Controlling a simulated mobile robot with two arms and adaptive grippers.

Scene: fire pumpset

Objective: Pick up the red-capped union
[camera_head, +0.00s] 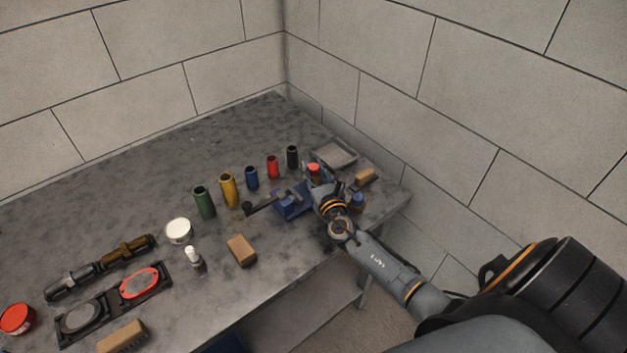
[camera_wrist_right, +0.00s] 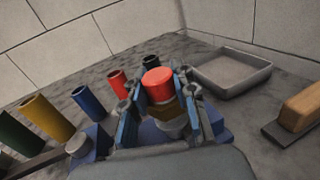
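The red-capped union (camera_head: 314,168) stands near the back right of the grey workbench (camera_head: 110,215). In the right wrist view the union (camera_wrist_right: 158,80) shows its red cap, a brass-coloured body below it and a pale lower part. My right gripper (camera_head: 316,180) reaches in from the right at the union. Its two fingers (camera_wrist_right: 163,95) stand on either side of the union, close to its body. Whether they touch it cannot be told. The union's base is partly hidden by the gripper. My left gripper is not in view.
A blue vise (camera_head: 290,203) is just left of the gripper. Several coloured cylinders, including a red one (camera_head: 272,167) and a black one (camera_head: 292,157), stand behind it. A grey tray (camera_wrist_right: 232,72), a wooden-handled brush (camera_wrist_right: 300,108) and a blue-topped item (camera_head: 357,201) are close by. Walls bound the back.

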